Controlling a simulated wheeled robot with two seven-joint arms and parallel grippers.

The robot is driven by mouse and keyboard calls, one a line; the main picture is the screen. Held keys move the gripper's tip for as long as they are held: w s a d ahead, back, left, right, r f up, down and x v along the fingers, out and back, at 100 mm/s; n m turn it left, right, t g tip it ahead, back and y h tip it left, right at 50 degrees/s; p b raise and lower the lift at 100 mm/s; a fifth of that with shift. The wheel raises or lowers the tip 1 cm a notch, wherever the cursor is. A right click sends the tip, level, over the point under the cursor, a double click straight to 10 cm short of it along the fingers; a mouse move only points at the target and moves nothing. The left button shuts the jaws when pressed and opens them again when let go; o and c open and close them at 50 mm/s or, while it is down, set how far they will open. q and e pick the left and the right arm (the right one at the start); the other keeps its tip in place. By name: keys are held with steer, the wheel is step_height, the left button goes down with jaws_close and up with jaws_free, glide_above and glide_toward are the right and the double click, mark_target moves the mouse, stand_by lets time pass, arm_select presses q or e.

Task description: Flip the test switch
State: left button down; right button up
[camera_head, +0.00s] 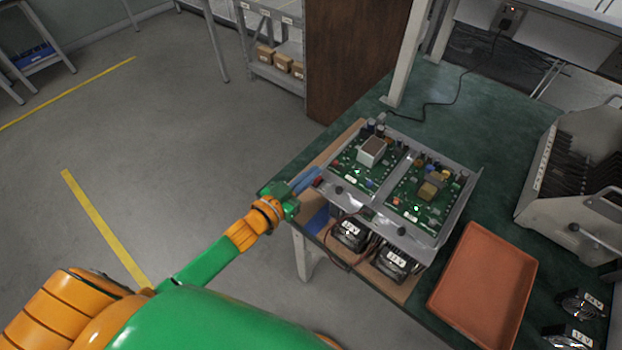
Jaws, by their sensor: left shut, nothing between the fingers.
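The test fixture (366,212) is a grey metal tray with two green circuit boards, left (347,168) and right (432,207), on the green-topped bench. A small red part (318,182), which looks like the test switch, sits at the fixture's front left corner. My left gripper (316,175) reaches in from the left, its blue fingers shut and empty. Its tips are right beside the red part; I cannot tell whether they touch it. The switch's position is too small to make out. A green light glows on each board. My right gripper is not in view.
Two black 12 V units (350,233) (397,262) stand at the fixture's front. An empty orange tray (484,290) lies to the right. A grey slotted rack (575,185) and more black units (580,303) are farther right. A bench post (402,65) rises behind the fixture.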

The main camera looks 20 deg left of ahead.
arm_select(q)
steer(key=shift+f, duration=1.05)
